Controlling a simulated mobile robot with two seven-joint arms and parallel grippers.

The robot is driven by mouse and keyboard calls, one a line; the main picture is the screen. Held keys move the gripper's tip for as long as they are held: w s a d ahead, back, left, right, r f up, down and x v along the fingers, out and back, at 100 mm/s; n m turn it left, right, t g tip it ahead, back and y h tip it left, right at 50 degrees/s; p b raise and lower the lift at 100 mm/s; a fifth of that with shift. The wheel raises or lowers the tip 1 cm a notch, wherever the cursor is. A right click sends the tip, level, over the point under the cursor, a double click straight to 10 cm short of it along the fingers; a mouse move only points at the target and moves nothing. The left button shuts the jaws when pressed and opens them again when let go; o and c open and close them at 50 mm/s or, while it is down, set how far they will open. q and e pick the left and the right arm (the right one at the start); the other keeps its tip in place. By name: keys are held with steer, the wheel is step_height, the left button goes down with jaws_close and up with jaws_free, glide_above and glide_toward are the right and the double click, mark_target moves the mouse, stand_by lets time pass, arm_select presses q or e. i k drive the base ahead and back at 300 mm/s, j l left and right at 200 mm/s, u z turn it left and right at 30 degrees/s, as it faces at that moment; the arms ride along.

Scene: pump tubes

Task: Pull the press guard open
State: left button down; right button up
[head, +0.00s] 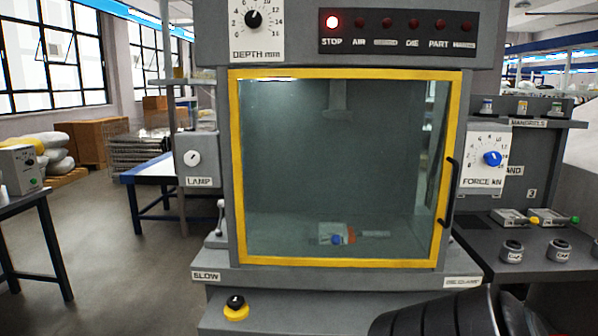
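The press guard (350,73) is a clear pane in a yellow frame on the front of the grey press. It looks shut across the opening. Its black bar handle (448,192) stands upright on the right side of the frame. Through the pane I see a small fixture (335,234) with a blue knob and an orange part on the press bed, and a ram above it. Neither of my grippers shows. A dark rounded arm part of mine covers the bottom right.
A yellow-based black knob (236,308) sits on the front ledge. A side bench (480,237) at right holds labelled cups and fixtures, close to the handle side. Open floor lies at left.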

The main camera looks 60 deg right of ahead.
mark_target(455, 77)
steer(key=z, duration=2.25)
